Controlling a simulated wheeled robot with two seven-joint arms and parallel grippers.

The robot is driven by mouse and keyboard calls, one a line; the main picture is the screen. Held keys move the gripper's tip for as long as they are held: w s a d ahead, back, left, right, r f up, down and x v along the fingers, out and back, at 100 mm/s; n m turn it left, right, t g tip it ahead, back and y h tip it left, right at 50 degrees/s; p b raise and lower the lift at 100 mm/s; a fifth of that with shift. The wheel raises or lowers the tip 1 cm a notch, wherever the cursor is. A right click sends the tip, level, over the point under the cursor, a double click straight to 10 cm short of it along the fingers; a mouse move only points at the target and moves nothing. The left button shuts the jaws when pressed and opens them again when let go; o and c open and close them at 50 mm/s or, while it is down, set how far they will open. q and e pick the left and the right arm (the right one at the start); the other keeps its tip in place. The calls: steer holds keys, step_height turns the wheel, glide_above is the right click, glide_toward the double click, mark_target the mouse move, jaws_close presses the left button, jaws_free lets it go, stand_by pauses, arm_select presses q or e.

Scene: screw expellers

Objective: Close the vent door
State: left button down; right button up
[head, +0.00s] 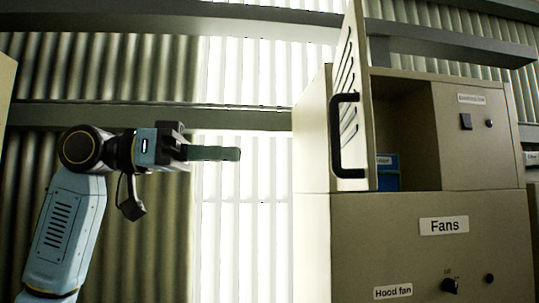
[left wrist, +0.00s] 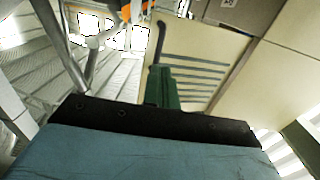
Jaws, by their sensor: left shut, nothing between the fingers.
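The vent door (head: 350,98) is a beige panel with dark slots and a black handle (head: 337,136). In the head view it stands swung open, seen nearly edge-on, at the left side of the cabinet opening (head: 405,130). The slotted door (left wrist: 205,65) also shows in the left wrist view, beyond the fingers. My left gripper (head: 238,154) is shut and empty, to the left of the door and apart from it in the head view. Its green fingers (left wrist: 162,88) overlap the door's lower left part in the left wrist view. My right gripper is not in view.
The beige cabinet (head: 400,225) has "Fans" and "Hood fan" labels, knobs and a switch below and beside the opening. A blue object (head: 388,172) sits inside the opening. Corrugated wall and horizontal beams stand behind. The space between my left gripper and the cabinet looks clear.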

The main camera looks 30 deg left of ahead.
mark_target(332, 157)
arm_select(q)
steer(key=p+x, duration=0.3)
steer(key=x, duration=1)
steer(key=shift+w, duration=0.15)
steer(key=shift+d, duration=0.2)
